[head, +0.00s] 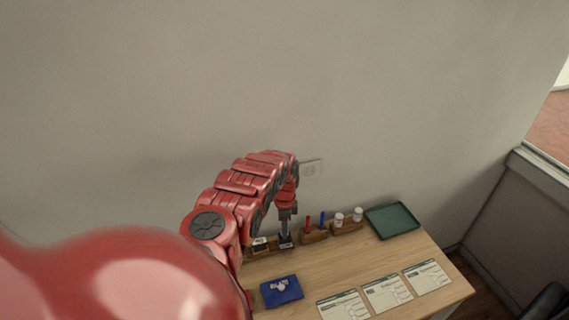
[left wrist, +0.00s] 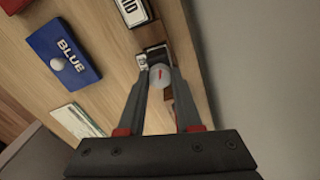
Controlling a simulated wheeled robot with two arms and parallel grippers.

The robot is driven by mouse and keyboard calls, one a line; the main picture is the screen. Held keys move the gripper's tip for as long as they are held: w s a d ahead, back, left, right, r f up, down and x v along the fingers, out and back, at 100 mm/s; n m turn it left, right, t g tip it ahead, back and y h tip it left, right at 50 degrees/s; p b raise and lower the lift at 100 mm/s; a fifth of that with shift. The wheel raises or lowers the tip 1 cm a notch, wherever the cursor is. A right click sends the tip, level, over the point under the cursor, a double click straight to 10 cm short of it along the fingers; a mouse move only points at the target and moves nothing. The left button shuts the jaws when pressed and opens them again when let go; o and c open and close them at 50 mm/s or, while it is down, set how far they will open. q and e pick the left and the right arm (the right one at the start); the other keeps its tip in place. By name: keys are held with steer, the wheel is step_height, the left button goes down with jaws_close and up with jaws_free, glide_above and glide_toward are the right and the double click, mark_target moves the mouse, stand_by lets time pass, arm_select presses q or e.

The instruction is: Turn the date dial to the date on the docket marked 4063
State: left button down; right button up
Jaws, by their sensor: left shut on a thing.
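My left gripper (head: 286,222) reaches down at the back of the counter; its fingers also show in the left wrist view (left wrist: 159,82). It is shut on a white round knob (left wrist: 160,75) with a red mark, which sits on a small black stamp (head: 286,241). Whether this knob is the date dial, and what date it shows, I cannot read. Three dockets lie along the front: left (head: 344,306), middle (head: 387,293) and right (head: 427,277). Their numbers and dates are too small to read. My right gripper is not in view.
A blue pad (head: 272,297) marked BLUE, with a white knob on it, lies left of the dockets. A block stamp (head: 260,243) stands beside the held stamp. Red and blue pens (head: 307,223), white bottles (head: 339,219) and a green tray (head: 392,221) line the back.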

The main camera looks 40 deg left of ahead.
arm_select(q)
steer(key=shift+m, duration=0.4)
stand_by(2.8)
steer(key=c, duration=0.6)
jaws_free()
steer(key=shift+r, duration=0.15)
step_height(320, 180, up, 6)
steer(key=shift+a+f+b, duration=0.15)
steer(key=shift+f+b, duration=0.05)
steer(key=shift+b, duration=0.85)
steer(key=r+p, duration=0.3)
steer(key=r, duration=0.2)
steer(key=r+p, duration=0.3)
steer(key=r, duration=0.3)
steer(key=shift+w+r+p, duration=0.2)
steer(key=shift+r+p, duration=0.05)
steer(key=shift+p, duration=0.15)
